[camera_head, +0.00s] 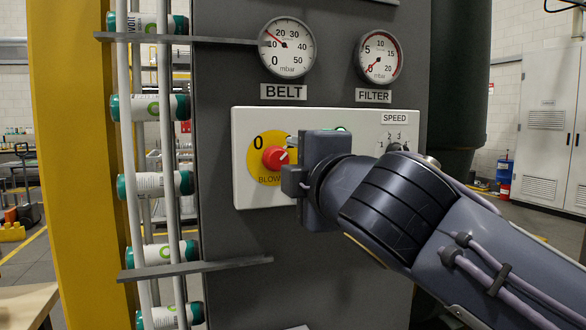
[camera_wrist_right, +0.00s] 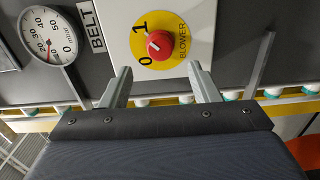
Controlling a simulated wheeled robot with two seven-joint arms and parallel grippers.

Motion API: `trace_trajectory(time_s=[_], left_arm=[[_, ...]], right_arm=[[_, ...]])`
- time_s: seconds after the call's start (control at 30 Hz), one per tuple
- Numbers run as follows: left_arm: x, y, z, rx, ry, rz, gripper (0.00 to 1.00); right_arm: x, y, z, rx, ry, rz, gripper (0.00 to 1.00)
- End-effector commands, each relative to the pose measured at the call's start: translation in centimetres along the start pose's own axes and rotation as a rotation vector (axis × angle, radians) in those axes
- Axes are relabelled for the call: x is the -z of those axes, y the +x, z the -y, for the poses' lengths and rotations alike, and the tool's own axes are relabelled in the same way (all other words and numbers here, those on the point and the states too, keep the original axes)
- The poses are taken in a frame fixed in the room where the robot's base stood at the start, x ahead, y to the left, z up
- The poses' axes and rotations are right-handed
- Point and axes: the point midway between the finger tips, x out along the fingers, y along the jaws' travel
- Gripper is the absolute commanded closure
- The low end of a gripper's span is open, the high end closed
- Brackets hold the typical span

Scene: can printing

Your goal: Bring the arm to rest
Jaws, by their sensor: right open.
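My right arm comes in from the right in the head view. Its gripper (camera_head: 292,166) is in front of the white control panel (camera_head: 350,192), beside the red blower knob (camera_head: 275,158). In the right wrist view the two fingers of the gripper (camera_wrist_right: 160,70) are spread apart with nothing between them. The knob (camera_wrist_right: 159,45) lies beyond the fingertips on its yellow disc, apart from them. Its white mark appears to point toward the 1. The 1 is hidden behind the gripper in the head view. My left gripper is not in view.
The speed dial (camera_head: 396,148) is partly hidden by my wrist. Belt gauge (camera_head: 287,48) and filter gauge (camera_head: 379,57) sit above the panel. Cans (camera_head: 152,186) stack between rails at left, held by grey bars (camera_head: 190,269). A yellow post (camera_head: 80,150) stands further left.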

Motion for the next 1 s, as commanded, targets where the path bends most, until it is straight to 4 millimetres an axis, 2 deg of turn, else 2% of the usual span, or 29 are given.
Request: trace_trajectory(time_s=[0.23,0.37,0.47,0.57,0.6,0.67,0.7,0.83,0.9,1.0], left_arm=[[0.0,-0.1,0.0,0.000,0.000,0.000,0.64],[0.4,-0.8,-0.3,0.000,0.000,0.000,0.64],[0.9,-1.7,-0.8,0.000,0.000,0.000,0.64],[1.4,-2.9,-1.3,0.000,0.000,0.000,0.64],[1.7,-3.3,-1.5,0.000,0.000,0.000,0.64],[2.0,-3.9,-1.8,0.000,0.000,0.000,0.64],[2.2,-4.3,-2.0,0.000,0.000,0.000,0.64],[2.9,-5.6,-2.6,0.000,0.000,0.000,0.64],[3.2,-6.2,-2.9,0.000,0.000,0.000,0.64],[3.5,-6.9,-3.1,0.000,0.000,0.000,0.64]], right_arm=[[-0.2,0.0,0.1,0.006,0.005,0.003,0.44],[-2.8,-0.6,2.1,0.077,0.089,0.045,0.44],[-6.8,-2.1,6.0,0.196,0.247,0.120,0.44],[-11.1,-5.2,11.4,0.337,0.476,0.236,0.44],[-12.5,-6.7,13.7,0.390,0.577,0.288,0.44],[-14.2,-9.3,17.1,0.463,0.737,0.372,0.44],[-15.0,-11.2,19.4,0.509,0.851,0.432,0.44],[-15.8,-17.7,26.3,0.629,1.235,0.631,0.44],[-15.1,-20.9,29.4,0.671,1.436,0.730,0.44],[-13.4,-24.3,32.6,0.708,1.681,0.843,0.44]])
